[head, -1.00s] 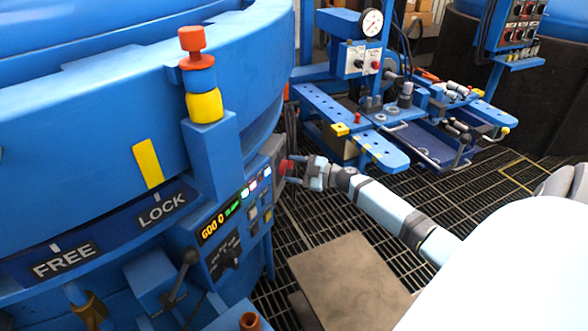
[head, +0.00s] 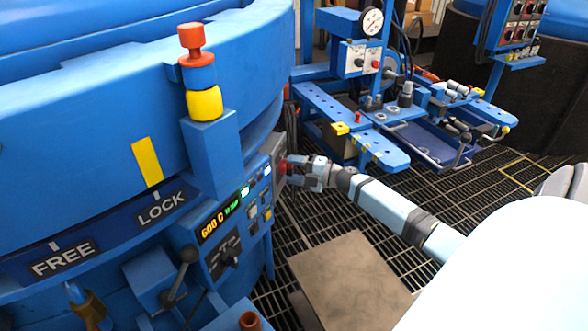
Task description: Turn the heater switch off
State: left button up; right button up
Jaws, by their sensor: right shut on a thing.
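The heater switch, seen as a red knob (head: 284,167), sticks out from a grey box (head: 275,150) on the side of the blue furnace. My right gripper (head: 291,170) reaches in from the right and is shut on the red knob. Its fingers partly cover the knob, so I cannot read the knob's marked position. My left gripper is not in view.
A blue bench (head: 345,125) with a gauge (head: 371,21) and tools stands beyond my right arm. A flat tan plate (head: 350,280) lies below the arm on the grating. A lever (head: 180,270) and the FREE/LOCK label plate (head: 110,235) are on the furnace at left.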

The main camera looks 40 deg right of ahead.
jog(key=shift+f+n+b, duration=0.15)
jog(key=shift+n+b, duration=0.15)
jog(key=shift+n, duration=0.6)
jog(key=n+b, duration=0.2)
jog(key=n, duration=0.2)
jog(key=shift+f+n, duration=0.15)
jog(key=shift+n, duration=0.15)
jog(key=n+b, duration=0.2)
jog(key=n, duration=0.1)
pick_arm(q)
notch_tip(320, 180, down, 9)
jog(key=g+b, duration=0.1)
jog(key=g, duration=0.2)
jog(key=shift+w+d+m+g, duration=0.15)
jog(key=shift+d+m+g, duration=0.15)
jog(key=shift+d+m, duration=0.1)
pick_arm(e)
jog(key=shift+n, duration=1.2)
jog(key=o, duration=0.9)
